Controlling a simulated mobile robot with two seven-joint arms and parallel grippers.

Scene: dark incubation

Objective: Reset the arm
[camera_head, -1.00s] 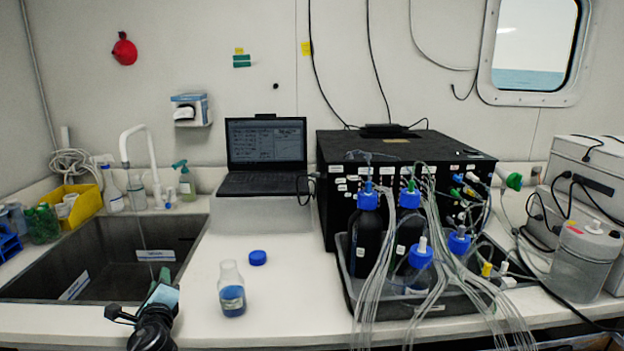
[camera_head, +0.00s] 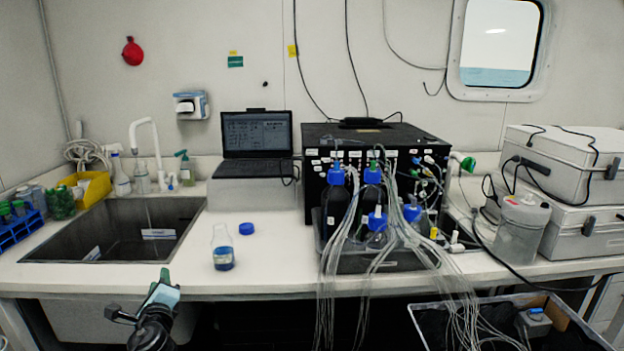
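My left gripper (camera_head: 164,280) shows at the bottom left, in front of the counter's front edge and below the sink. Its teal fingertips point up and away from me. I see nothing held in it, but the angle hides whether the fingers are apart. It is clear of everything on the counter. My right gripper is not in view. A clear bottle with blue liquid (camera_head: 223,258) stands upright and uncapped on the counter. Its blue cap (camera_head: 246,228) lies on the counter behind it, to the right.
The counter (camera_head: 270,270) holds a sink (camera_head: 110,230) at left, a laptop (camera_head: 256,140) on a raised block, and a black instrument (camera_head: 320,150) with blue-capped bottles in a tray. Loose tubes hang over the front edge into a crate (camera_head: 425,335) at lower right. Grey cases (camera_head: 570,165) stand at right.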

